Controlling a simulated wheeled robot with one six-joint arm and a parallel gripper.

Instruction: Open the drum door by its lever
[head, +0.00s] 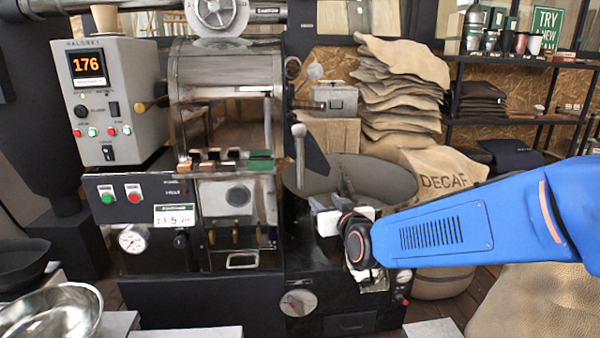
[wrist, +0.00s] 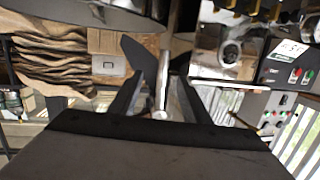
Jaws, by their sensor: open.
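The drum door lever (head: 299,155) is a pale metal bar with a rounded knob at its top. In the head view it stands upright at the right side of the roaster drum (head: 225,110). My gripper (head: 340,185) is in front of the roaster, to the right of and lower than the lever in that view. In the wrist view, which looks upside down, the open fingers (wrist: 160,95) appear on either side of a pale bar that looks like the lever (wrist: 162,82). I cannot tell whether they touch it.
The round cooling tray (head: 350,175) lies behind my gripper, with a DECAF sack (head: 440,170) to its right. The control box (head: 108,100) reads 176 at the left. Stacked sacks (head: 402,90) stand behind. A metal bowl (head: 50,312) sits at the lower left.

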